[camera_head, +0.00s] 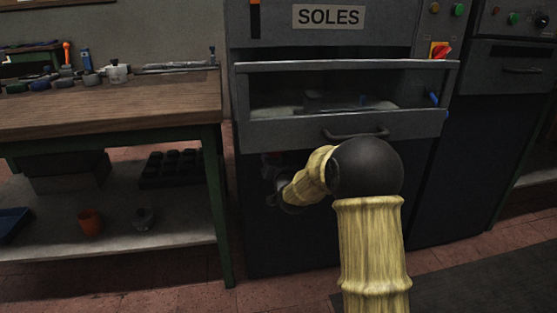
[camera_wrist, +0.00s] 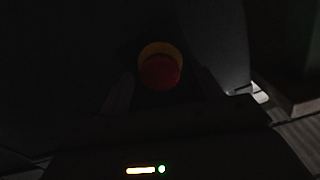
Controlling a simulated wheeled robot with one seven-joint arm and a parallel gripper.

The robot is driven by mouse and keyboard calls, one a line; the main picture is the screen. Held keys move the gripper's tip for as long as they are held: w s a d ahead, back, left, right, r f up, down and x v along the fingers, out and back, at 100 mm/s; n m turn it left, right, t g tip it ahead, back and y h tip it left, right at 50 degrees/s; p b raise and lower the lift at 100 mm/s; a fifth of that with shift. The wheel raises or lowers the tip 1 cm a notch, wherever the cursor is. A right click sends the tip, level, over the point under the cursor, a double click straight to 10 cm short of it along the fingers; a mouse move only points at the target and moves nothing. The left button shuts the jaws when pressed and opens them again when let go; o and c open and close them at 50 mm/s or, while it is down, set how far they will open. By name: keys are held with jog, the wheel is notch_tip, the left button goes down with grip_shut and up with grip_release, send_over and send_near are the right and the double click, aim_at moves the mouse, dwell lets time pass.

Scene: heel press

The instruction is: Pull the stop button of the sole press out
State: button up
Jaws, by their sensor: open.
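The sole press (camera_head: 300,215) stands in the middle of the head view under a SOLES sign. In the wrist view the stop button (camera_wrist: 160,70) is a red round cap on a yellow ring, against a dark surface. My gripper (camera_wrist: 165,88) is open, with one dim finger to each side of the button, lower in the picture. Whether the fingers reach around the cap or stop short of it is too dark to tell. In the head view my gripper (camera_head: 274,185) is at the lower left of the press front, and I cannot make out the button there.
A red and yellow rotary switch (camera_head: 440,50) is at the press's upper right. The press has a front handle (camera_head: 357,133). A wooden workbench (camera_head: 110,108) with tools stands close on the left, a shelf below it. Another machine (camera_head: 508,80) stands on the right.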

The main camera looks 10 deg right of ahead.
grip_shut()
jog(key=shift+s+d, duration=0.2)
jog(key=shift+s, duration=0.25)
jog(key=shift+s+a+f, duration=0.1)
jog(key=shift+a, duration=0.2)
grip_release()
jog(key=shift+s, duration=0.1)
jog(key=shift+d, duration=0.1)
jog(key=shift+s, duration=0.15)
